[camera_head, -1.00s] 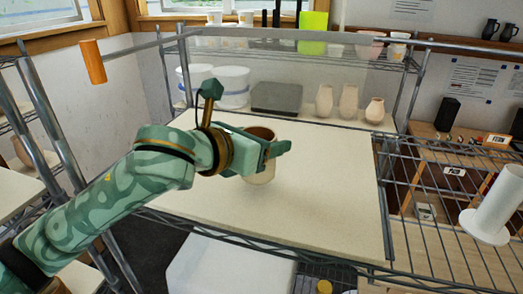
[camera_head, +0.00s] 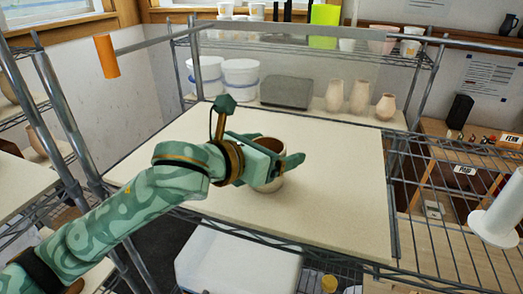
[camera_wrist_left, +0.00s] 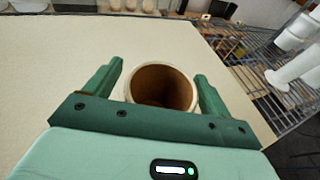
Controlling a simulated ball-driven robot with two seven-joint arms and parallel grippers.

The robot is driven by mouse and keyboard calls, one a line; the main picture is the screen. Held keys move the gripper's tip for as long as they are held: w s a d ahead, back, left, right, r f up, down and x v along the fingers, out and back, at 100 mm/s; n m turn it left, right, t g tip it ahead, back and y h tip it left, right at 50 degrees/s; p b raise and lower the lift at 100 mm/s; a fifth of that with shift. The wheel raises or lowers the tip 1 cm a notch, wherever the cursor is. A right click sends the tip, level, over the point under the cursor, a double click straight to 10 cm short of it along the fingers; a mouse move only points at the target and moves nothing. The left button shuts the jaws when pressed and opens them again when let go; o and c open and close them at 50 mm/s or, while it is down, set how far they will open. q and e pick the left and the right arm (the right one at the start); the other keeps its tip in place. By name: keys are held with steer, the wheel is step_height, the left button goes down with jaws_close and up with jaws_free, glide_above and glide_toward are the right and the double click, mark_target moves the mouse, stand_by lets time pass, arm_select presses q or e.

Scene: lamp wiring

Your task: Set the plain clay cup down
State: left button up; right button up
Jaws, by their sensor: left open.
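The plain clay cup (camera_head: 271,185) stands upright on the pale board (camera_head: 335,215), cream outside and brown inside. My left gripper (camera_head: 285,160) is around it in the head view and hides part of its side. In the left wrist view the cup (camera_wrist_left: 162,88) sits between the two green fingers of the left gripper (camera_wrist_left: 160,85), its mouth facing the camera. The fingers are open, with a visible gap between the cup and each finger. My right gripper is not in view.
Several clay vases (camera_head: 360,97), a dark grey block (camera_head: 287,92) and white tubs (camera_head: 241,82) stand behind the board. A wire rack (camera_head: 440,200) lies to the right, with a white cylinder (camera_head: 503,205) on it. The board around the cup is clear.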

arm_select(q)
steer(key=b+v, duration=0.1)
steer(key=v, duration=0.8)
steer(key=shift+s+a, duration=0.15)
steer(key=b+v, duration=0.1)
steer(key=b, duration=0.2)
steer(key=shift+s+a+b, duration=0.25)
steer(key=shift+b, duration=0.1)
steer(key=shift+s+a+r+b, duration=0.15)
steer(key=shift+s+r+b, duration=0.2)
steer(key=shift+b, duration=0.1)
steer(key=shift+a, duration=0.1)
